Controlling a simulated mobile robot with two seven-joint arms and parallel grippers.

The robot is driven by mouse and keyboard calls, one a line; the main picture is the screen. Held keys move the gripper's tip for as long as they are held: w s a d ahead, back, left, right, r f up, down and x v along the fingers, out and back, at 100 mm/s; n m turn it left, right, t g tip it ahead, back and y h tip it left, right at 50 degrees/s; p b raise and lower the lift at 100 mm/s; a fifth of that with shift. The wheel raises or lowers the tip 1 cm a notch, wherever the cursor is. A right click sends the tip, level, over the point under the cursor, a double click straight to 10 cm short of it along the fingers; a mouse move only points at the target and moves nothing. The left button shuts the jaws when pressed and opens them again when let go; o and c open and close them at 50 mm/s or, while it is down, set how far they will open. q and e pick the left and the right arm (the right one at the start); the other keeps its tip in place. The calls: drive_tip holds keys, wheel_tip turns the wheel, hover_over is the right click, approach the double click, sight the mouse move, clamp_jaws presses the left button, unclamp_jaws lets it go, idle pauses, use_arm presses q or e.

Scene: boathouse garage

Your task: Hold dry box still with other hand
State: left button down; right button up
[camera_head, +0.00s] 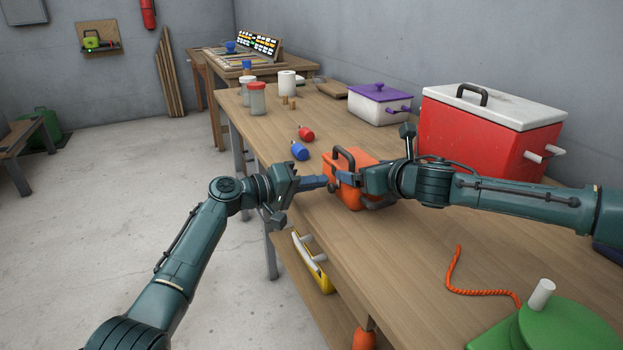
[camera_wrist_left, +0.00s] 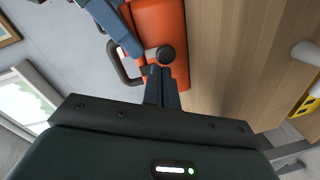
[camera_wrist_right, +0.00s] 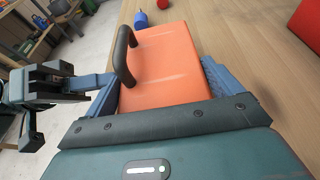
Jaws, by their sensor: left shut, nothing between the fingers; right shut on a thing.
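The dry box (camera_head: 353,195) is an orange box with a dark handle, standing on the wooden bench near its front edge. It shows in the left wrist view (camera_wrist_left: 160,22) and in the right wrist view (camera_wrist_right: 165,70). My right gripper (camera_wrist_right: 160,85) is shut on the dry box, one finger along each side. My left gripper (camera_head: 325,182) is shut and empty, its fingertips at the near side of the box beside a dark round knob (camera_wrist_left: 166,54). I cannot tell whether the left fingertips touch the box or knob.
A red cooler (camera_head: 485,135) with a white lid and a white box with a purple lid (camera_head: 380,104) stand behind. A green reel (camera_head: 560,328) with orange rope is at front right.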

idle(0.4)
use_arm(q)
drive_tip(key=w+a+r, duration=0.2)
drive_tip(key=shift+w+a, duration=0.2)
drive_tip(key=shift+w, duration=0.2)
drive_tip(key=f+v, duration=0.1)
drive_tip(key=v, duration=0.9)
drive_tip(key=shift+r, duration=0.4)
use_arm(e)
drive_tip(key=o, duration=0.9)
